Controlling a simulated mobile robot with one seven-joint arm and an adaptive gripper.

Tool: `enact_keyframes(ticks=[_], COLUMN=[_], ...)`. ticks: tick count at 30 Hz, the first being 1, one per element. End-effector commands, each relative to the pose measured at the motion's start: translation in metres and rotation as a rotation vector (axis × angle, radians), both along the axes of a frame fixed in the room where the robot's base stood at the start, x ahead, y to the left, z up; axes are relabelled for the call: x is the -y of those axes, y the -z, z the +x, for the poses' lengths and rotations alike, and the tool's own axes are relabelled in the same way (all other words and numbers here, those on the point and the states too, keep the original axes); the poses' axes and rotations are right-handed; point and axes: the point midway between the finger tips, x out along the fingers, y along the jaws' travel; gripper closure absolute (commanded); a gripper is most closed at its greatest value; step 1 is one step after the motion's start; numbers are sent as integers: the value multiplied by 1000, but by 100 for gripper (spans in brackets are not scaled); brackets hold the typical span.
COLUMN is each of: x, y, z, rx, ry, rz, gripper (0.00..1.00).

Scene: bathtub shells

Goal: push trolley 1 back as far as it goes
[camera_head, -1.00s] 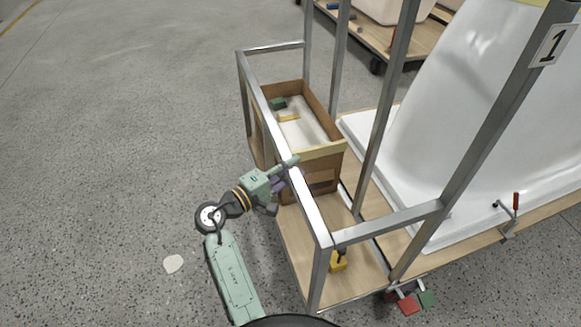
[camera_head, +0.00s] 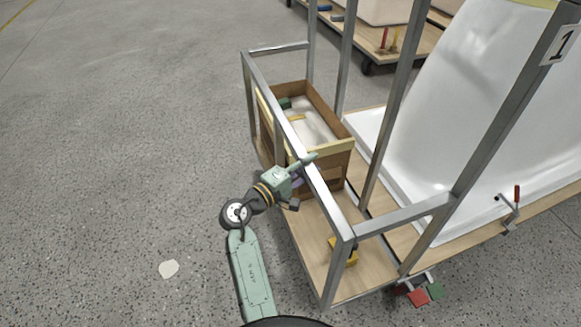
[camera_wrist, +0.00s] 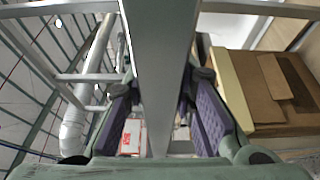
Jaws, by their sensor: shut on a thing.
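Trolley 1 has a grey metal frame (camera_head: 319,187) and a wooden deck (camera_head: 372,268). Its number plate "1" (camera_head: 560,45) is on an upright at the upper right. My gripper (camera_head: 299,172) is at the near top rail, its fingers on either side of it. In the wrist view the rail (camera_wrist: 160,70) runs between the purple finger pads of my gripper (camera_wrist: 160,118), which is shut on it. A white bathtub shell (camera_head: 440,120) stands on the trolley's right part.
A clamp (camera_head: 510,207) is on the right edge. Red and green pedals (camera_head: 419,298) stick out below. Another trolley (camera_head: 410,40) stands behind.

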Motion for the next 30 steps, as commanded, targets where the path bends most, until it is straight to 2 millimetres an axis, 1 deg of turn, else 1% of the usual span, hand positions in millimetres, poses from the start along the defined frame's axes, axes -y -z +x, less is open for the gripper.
enact_keyframes(ticks=[1, 18, 24, 30], x=[18, 120, 150, 171], y=[-2, -1, 0, 0], z=[0, 31, 40, 47], rx=[1, 0, -1, -3], ry=[23, 26, 27, 26], rz=[1, 1, 2, 1], gripper=[100, 100, 100, 100])
